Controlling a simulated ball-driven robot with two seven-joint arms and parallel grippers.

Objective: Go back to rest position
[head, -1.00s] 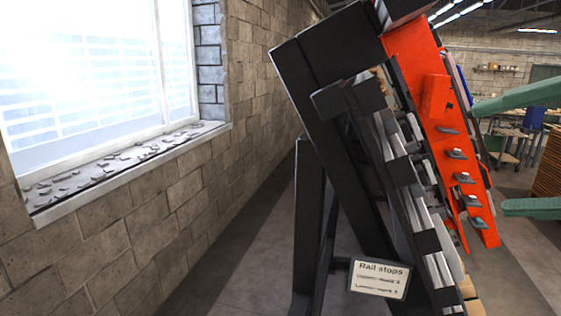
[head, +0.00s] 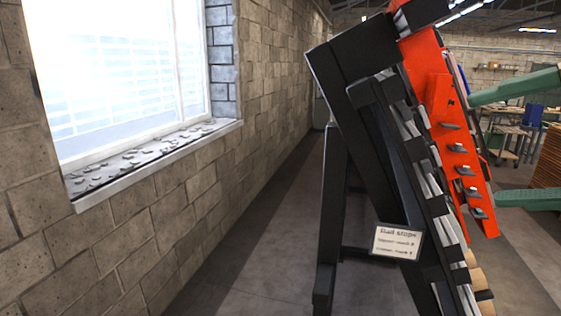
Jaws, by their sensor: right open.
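My right gripper (head: 483,150) comes in from the right edge in the head view. Its two green fingers are spread wide apart with nothing visible between them. The upper finger's tip is close to the orange-red panel (head: 437,110) in the picture. The lower finger's tip is beside that panel's lower end; I cannot tell whether either touches. My left gripper is not in view.
A tilted black frame (head: 345,85) carries the orange-red panel with several small stops. A "Rail stops" sign (head: 397,242) hangs low on it. A block wall with a window (head: 125,75) stands left; open floor (head: 250,250) lies between.

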